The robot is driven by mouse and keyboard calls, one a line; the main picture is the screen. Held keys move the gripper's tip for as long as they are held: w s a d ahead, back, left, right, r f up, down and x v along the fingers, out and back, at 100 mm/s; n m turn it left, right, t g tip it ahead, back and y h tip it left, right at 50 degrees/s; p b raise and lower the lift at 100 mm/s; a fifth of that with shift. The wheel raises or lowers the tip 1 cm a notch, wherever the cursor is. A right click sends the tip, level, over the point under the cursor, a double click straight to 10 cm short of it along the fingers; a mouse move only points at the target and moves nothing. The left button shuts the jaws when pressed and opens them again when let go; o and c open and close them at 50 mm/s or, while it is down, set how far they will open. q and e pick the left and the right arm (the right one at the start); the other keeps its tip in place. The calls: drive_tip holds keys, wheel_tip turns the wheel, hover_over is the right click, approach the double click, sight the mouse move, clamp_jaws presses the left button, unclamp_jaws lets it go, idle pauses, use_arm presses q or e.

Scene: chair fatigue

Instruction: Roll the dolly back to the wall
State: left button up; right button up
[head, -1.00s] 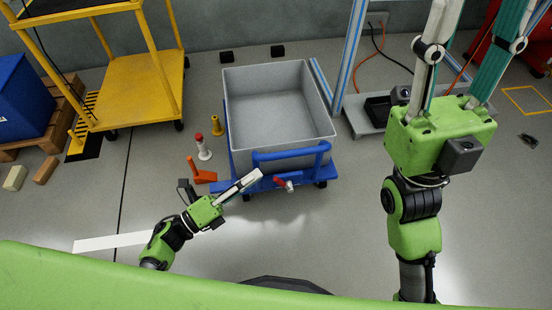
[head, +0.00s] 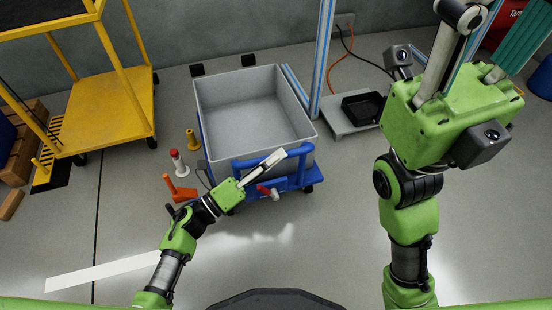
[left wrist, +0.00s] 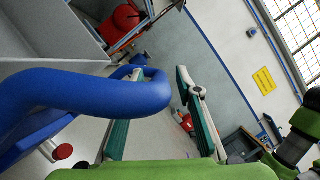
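The dolly is a grey open bin (head: 255,105) on a blue wheeled frame with a blue push handle (head: 306,150). It stands a short way in front of the grey wall (head: 285,40). My left gripper (head: 281,155) is at the handle in the head view, its fingers overlapping the bar. In the left wrist view the handle (left wrist: 75,88) crosses in front of one finger; the fingers are spread apart and the grip is not closed on the bar. My right gripper (head: 492,30) is at the upper right, empty, fingers apart, tips cut off by the frame.
Two black blocks (head: 197,69) lie on the floor by the wall behind the dolly. A yellow cart (head: 110,105) stands left. Yellow, red-white and orange posts (head: 178,162) stand close left of the dolly. A blue-striped upright and platform (head: 350,115) with a black tray are to the right.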

use_arm(q)
drive_tip(key=shift+w+d+r, duration=0.1)
drive_tip(key=shift+w+d, duration=0.15)
drive_tip(key=shift+d, duration=0.1)
